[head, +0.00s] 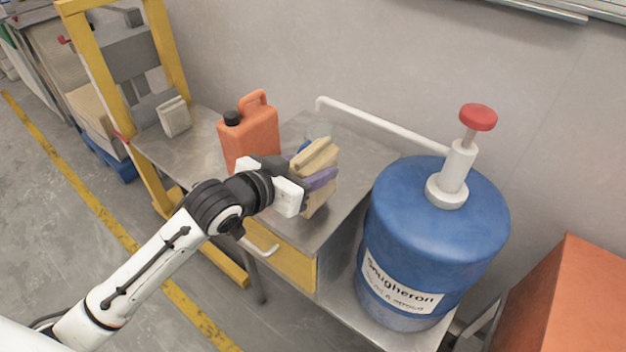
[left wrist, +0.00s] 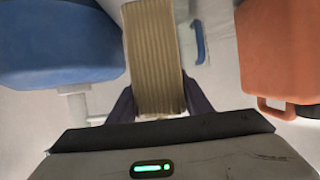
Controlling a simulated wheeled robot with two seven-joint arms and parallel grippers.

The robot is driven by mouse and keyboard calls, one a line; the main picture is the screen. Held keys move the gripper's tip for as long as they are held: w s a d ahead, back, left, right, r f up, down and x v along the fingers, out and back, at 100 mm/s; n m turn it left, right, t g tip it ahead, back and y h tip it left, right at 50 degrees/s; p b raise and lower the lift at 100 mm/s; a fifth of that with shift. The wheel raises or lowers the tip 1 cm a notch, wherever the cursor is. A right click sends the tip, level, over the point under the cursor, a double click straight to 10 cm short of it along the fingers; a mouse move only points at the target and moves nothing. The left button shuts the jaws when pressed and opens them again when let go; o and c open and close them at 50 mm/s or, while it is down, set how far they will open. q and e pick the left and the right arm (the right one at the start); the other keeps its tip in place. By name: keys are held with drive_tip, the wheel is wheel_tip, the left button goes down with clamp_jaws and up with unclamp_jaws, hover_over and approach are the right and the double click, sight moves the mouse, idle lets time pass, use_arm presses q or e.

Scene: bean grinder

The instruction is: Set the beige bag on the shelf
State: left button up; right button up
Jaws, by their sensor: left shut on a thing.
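The beige bag (head: 316,156) is in my left gripper (head: 312,180), over the right part of a grey metal top (head: 345,205). The gripper is shut on it, with purple-grey fingers across its sides. In the left wrist view the bag (left wrist: 154,55) shows as a ribbed beige block between the fingers (left wrist: 158,105). I cannot tell whether its bottom touches the metal top. The gripper and wrist hide part of the bag. No surface is clearly marked as the shelf; the metal top is the one under the bag. My right gripper is not in view.
An orange jerrycan (head: 250,133) stands close left of the bag. A blue drum (head: 435,225) with a red-topped pump (head: 478,117) stands to the right. A small blue thing (left wrist: 200,42) is behind the bag. Another pale block (head: 173,117) sits by the yellow frame (head: 170,45).

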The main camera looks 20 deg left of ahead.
use_arm(q)
drive_tip(key=shift+f, duration=1.5)
drive_tip(key=o, duration=1.5)
drive_tip(key=shift+f, duration=0.25)
drive_tip(key=shift+c, duration=0.2)
drive_tip(key=shift+r, duration=0.15)
drive_tip(key=v, duration=1.2)
drive_tip(key=s+d+f+g, duration=0.1)
drive_tip(key=s+f, duration=0.4)
drive_tip(key=f, duration=0.4)
drive_tip(key=s+d+f+n+g+y, duration=0.1)
drive_tip(key=s+f, duration=0.4)
drive_tip(key=f, duration=0.5)
drive_tip(key=s+d+f+n+g+y, duration=0.1)
drive_tip(key=s+f+g, duration=0.1)
drive_tip(key=s+f, duration=0.4)
wheel_tip(320, 180, down, 4)
drive_tip(key=shift+f, duration=0.1)
